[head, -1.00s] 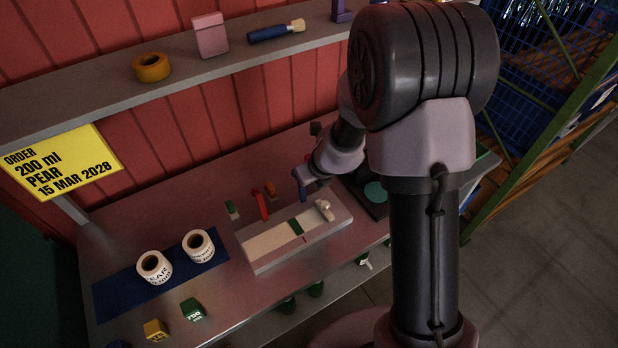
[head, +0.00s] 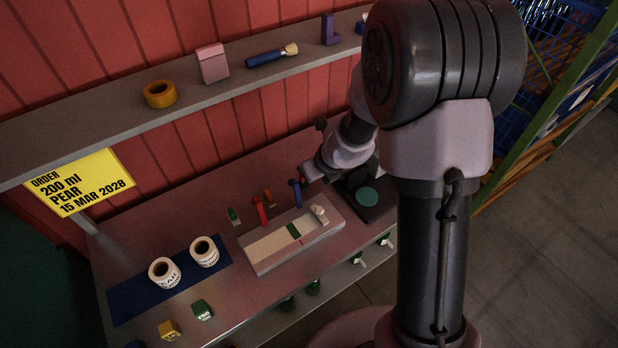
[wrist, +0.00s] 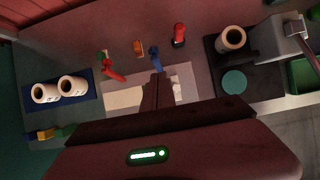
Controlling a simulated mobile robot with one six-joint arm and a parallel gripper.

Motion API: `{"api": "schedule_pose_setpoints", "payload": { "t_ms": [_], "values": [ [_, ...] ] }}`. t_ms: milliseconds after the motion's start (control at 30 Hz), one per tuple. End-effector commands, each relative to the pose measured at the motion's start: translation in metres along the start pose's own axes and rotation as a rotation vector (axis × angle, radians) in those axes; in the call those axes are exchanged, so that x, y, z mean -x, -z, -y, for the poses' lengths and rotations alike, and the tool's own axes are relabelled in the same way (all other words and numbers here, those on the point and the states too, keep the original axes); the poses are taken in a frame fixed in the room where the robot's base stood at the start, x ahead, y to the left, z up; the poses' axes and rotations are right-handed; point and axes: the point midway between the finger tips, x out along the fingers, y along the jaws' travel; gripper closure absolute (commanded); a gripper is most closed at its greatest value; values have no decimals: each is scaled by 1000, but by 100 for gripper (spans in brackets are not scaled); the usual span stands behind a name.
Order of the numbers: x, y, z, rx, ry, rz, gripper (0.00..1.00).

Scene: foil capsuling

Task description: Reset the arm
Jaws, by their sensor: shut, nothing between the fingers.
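My gripper (wrist: 158,92) is shut and empty, its fingers together at the middle of the wrist view. In the wrist view it hangs over the white board (wrist: 122,97) on the bench, close to a blue upright tool (wrist: 156,58). In the head view my arm comes down from the upper right, and its wrist end is near the blue tool (head: 295,190) and the board (head: 265,250). The fingertips are hard to make out there. Whether the fingers touch anything below cannot be told.
A red tool (head: 260,212) stands by the board. A black base with a teal disc (head: 367,197) is right of it. Two white label rolls (head: 165,273) stand on a blue mat (head: 130,300) at left. The shelf (head: 110,128) runs along the back. Bench at back left is clear.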

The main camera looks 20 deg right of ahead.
Motion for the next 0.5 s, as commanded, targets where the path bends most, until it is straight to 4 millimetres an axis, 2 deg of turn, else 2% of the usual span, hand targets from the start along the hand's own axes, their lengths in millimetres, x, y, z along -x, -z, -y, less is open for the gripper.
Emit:
{"api": "schedule_pose_setpoints", "payload": {
  "t_ms": [33, 233, 300, 367, 400, 467, 500],
  "values": [
    [9, -4, 0, 2, 0, 0, 100],
    [11, -5, -1, 10, -2, 2, 100],
    [14, -8, -9, 110, -15, 33, 100],
    [24, -11, -27, 322, -36, 88, 100],
    [36, -8, -45, 526, -49, 133, 100],
    [55, 10, -76, 888, -57, 192, 100],
    [67, 30, -95, 1133, -53, 215, 100]
  ]
}}
